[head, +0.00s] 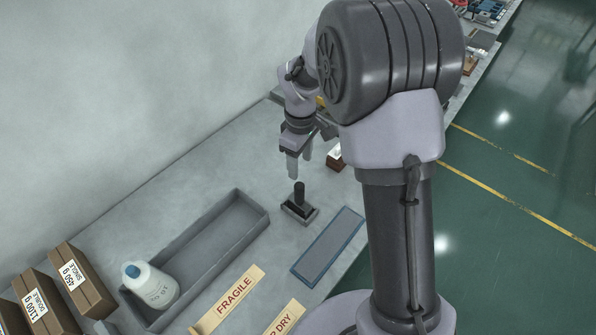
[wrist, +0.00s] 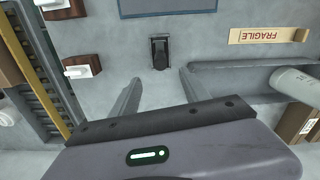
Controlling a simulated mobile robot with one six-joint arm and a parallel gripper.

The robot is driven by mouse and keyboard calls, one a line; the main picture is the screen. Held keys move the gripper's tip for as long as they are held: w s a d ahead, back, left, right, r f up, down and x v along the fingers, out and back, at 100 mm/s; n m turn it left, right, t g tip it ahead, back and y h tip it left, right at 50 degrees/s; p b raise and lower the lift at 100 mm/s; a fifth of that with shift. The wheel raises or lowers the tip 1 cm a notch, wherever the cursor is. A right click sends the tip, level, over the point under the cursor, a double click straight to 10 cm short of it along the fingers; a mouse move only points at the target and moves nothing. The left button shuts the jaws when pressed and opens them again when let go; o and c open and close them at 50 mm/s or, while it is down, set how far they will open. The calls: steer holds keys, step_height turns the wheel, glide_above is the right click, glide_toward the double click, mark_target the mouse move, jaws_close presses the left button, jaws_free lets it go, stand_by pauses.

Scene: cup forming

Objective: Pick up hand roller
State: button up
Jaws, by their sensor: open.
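A black upright handle, which looks like the hand roller (head: 299,192), stands in a small dark base on the grey bench. In the wrist view the hand roller (wrist: 160,50) shows just beyond the fingertips, roughly centred between them. My gripper (head: 300,169) is open and empty above and slightly behind it. In the wrist view the two fingers of my gripper (wrist: 160,80) are spread apart, with bare bench between them. The gripper does not appear to touch the roller. The roller's lower part is hidden in the base.
A long grey tray (head: 262,208) holds a white bottle (head: 150,286) with a blue cap. A blue-edged mat (head: 329,247) and a FRAGILE strip (head: 229,300) lie in front. Brown cartons (head: 82,281) stand at left. Brown blocks with white parts (wrist: 83,67) sit beside the roller.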

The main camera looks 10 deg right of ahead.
mark_target(299, 197)
steer(key=f+b, duration=0.1)
steer(key=f, duration=0.3)
steer(key=f+b, duration=0.1)
steer(key=f, duration=0.3)
steer(key=f+b, duration=0.1)
steer(key=f, duration=0.2)
steer(key=shift+s+a+f+b, duration=0.15)
steer(key=shift+s+f+b, duration=0.15)
steer(key=shift+f, duration=0.1)
steer(key=f, duration=0.1)
steer(key=f+b, duration=0.1)
steer(key=f, duration=0.1)
steer(key=w+f+b, duration=0.1)
steer(key=f, duration=0.1)
steer(key=shift+f, duration=0.1)
steer(key=shift+s, duration=0.15)
steer(key=shift+c, duration=1.3)
jaws_close()
